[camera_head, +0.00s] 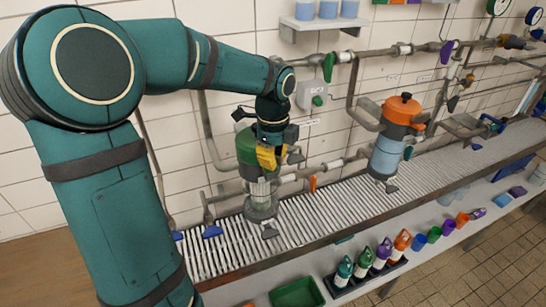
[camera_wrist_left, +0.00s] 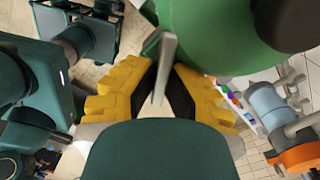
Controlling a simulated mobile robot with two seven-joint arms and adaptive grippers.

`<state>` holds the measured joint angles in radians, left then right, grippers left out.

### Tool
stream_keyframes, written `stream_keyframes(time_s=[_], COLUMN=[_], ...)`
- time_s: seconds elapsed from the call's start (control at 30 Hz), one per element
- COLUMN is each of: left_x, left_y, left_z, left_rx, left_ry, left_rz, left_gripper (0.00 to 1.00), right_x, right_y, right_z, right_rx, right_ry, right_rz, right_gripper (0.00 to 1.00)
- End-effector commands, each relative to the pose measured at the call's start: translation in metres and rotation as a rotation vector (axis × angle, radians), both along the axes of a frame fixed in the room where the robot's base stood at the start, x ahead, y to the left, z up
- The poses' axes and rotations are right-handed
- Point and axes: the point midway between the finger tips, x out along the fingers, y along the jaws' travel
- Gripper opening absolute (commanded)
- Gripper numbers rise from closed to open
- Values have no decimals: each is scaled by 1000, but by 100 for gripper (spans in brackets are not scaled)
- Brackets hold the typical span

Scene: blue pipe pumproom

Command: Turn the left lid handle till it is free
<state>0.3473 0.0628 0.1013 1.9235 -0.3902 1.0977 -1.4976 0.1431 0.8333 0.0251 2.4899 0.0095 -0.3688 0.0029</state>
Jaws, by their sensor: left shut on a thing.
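The left canister has a green lid (camera_head: 246,148) over a clear lower body (camera_head: 260,192) and stands on the slatted bench against the tiled wall. The green lid also shows large at the top of the left wrist view (camera_wrist_left: 205,35). My left gripper (camera_head: 267,158) is at the front of this lid. In the left wrist view its yellow fingers (camera_wrist_left: 163,75) are shut on the grey lid handle (camera_wrist_left: 168,50), a thin bar beside the green lid. My arm and gripper hide part of the lid in the head view. My right gripper does not show.
A second canister with an orange lid (camera_head: 404,108) and blue body (camera_head: 386,155) stands to the right. Grey pipes (camera_head: 353,100) with valves run along the wall behind. Several bottles (camera_head: 383,250) and a green tray (camera_head: 297,294) are on the lower shelf in front.

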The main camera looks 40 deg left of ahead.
Motion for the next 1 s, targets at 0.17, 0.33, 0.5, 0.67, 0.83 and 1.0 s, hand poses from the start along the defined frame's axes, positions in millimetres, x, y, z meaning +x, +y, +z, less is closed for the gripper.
stream_keyframes(time_s=[0.17, 0.33, 0.5, 0.67, 0.83, 1.0], left_x=[-1, 0, 0, 0, -2, -2], left_y=[0, 0, 0, 0, 0, 0], left_z=[-1, -1, 0, 0, -1, 13], left_rx=[-2, 0, 0, 0, 0, 2], left_ry=[4, 2, 0, -1, -1, -4], left_rz=[-1, -2, -2, -30, -151, -269], left_gripper=[39, 40, 40, 40, 40, 40], right_x=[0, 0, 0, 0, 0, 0], right_y=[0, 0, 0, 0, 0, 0], right_z=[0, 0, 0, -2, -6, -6], right_rx=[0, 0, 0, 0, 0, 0], right_ry=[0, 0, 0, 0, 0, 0], right_rz=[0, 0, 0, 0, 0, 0], right_gripper=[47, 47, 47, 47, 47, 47])
